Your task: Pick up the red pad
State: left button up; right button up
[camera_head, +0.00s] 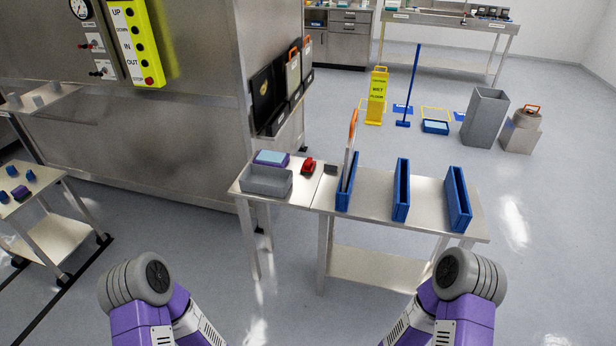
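A small red object (309,165), which looks like the red pad, lies on the left part of the steel table (372,206). It sits behind and to the right of a grey open bin (265,181), apart from it. A small dark grey block (330,169) is close on its right. Purple and grey links of my two arms show at the bottom left and bottom right, well in front of the table. Neither gripper shows in this view.
Several upright blue holders stand on the table, one (344,187) holding a tall panel with an orange top (352,130). A steel cabinet (180,150) rises at left. The floor before the table is clear.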

aim_at(309, 166)
jog(key=u, duration=0.4)
jog(key=i, duration=1.3)
jog(key=u, duration=0.15)
